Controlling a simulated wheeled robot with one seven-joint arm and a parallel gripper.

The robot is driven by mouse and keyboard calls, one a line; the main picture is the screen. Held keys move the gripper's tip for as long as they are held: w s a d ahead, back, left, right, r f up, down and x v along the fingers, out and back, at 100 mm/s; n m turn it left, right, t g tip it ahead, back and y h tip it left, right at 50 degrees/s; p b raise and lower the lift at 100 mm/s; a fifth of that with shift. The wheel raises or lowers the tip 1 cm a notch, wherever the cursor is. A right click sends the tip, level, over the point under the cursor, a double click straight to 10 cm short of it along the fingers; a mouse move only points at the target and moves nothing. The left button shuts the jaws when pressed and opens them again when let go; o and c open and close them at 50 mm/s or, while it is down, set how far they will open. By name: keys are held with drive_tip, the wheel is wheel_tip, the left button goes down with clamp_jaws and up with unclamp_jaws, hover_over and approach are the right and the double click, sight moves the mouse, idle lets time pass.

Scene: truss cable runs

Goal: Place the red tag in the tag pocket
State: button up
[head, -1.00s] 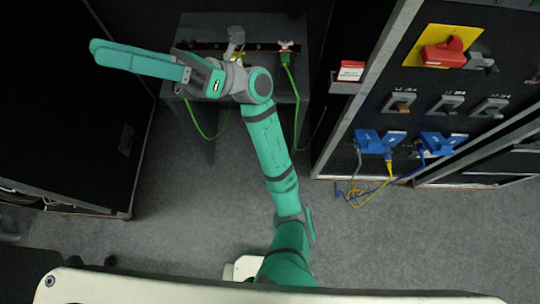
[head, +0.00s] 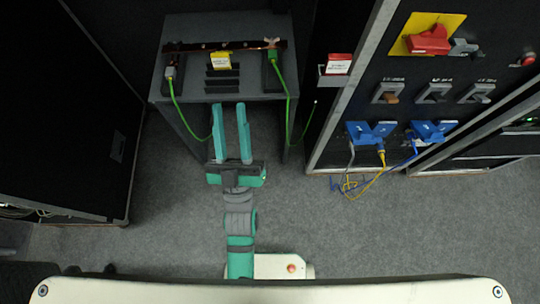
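The red tag (head: 339,64), with a white label on its face, is upright at a small grey holder (head: 328,80) on the left edge of the right-hand panel. The holder looks like the tag pocket; how deep the tag sits in it I cannot tell. My gripper (head: 231,106) is open, with two long teal fingers apart and nothing visible between them. It points away from me at the front of the grey cabinet, well to the left of and nearer than the tag.
The grey cabinet (head: 177,90) carries a copper bar (head: 205,46), a yellow tag (head: 221,61) and two green cables (head: 289,100). The right panel has a red switch (head: 429,40), levers and blue connectors (head: 371,133) with hanging cables. The floor (head: 180,215) around my arm is clear.

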drive_tip(key=s+d+f+m+g, duration=0.1)
drive_tip(key=s+d+f+g, duration=0.1)
drive_tip(key=s+f, duration=0.4)
drive_tip(key=s+d+f+m+g+h, duration=0.1)
drive_tip(key=s+d+f+g, duration=0.2)
drive_tip(key=s+f+g, duration=0.2)
drive_tip(key=s+d+f+m+g, duration=0.2)
drive_tip(key=s+d+f+g, duration=0.1)
drive_tip(key=s+f, duration=0.4)
wheel_tip(320, 180, down, 3)
drive_tip(key=shift+d+r+g+h, duration=0.2)
drive_tip(key=shift+d+g+h, duration=0.05)
drive_tip(key=shift+g+h, duration=0.15)
